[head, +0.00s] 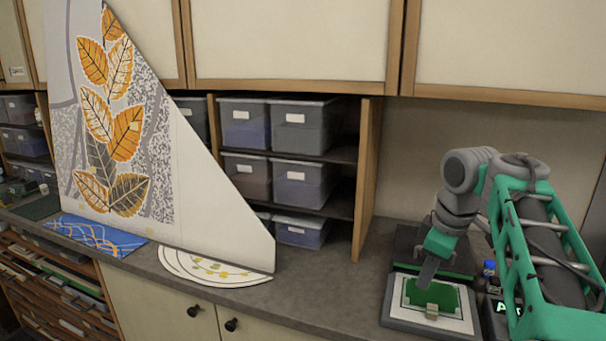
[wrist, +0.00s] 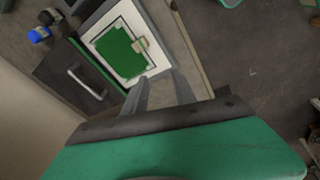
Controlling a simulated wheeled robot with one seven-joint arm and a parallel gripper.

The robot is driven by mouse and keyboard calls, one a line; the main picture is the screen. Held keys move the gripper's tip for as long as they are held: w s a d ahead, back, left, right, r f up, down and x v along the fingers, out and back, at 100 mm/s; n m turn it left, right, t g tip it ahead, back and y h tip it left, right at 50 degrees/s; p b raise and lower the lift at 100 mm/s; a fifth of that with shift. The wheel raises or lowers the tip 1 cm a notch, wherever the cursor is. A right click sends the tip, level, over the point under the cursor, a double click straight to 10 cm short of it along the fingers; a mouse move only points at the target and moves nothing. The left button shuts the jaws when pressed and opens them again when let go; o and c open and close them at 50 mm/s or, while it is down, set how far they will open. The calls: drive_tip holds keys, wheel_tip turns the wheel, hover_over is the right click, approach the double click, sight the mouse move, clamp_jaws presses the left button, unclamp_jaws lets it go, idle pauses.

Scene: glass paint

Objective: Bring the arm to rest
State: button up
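My gripper (head: 426,280) points down at the right of the head view, over the near counter. In the wrist view its two fingers (wrist: 160,88) stand apart with nothing seen between them. It is open. A green pad with a small beige piece on its edge lies in a white-framed grey tray (head: 397,310). The green pad (wrist: 118,52) and the beige piece (wrist: 141,44) also show in the wrist view, just beyond the fingertips. In the head view the gripper overlaps the tray's back part. I cannot tell its exact height above it.
A dark box with a metal handle (wrist: 86,82) adjoins the tray. A small blue-capped bottle (head: 489,268) stands to its right. A tall leaf-patterned panel (head: 208,190), a round white plate (head: 200,272) and a blue patterned sheet (head: 92,234) occupy the left counter. Shelved bins stand behind.

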drive_tip(key=s+a+f+m, duration=0.6)
drive_tip(key=s+a+f, duration=0.2)
drive_tip(key=s+a, duration=0.15)
drive_tip(key=s+a+f+m+t, duration=0.1)
drive_tip(key=s+f+m, duration=0.3)
drive_tip(key=s+f, duration=0.3)
drive_tip(key=shift+f, duration=0.65)
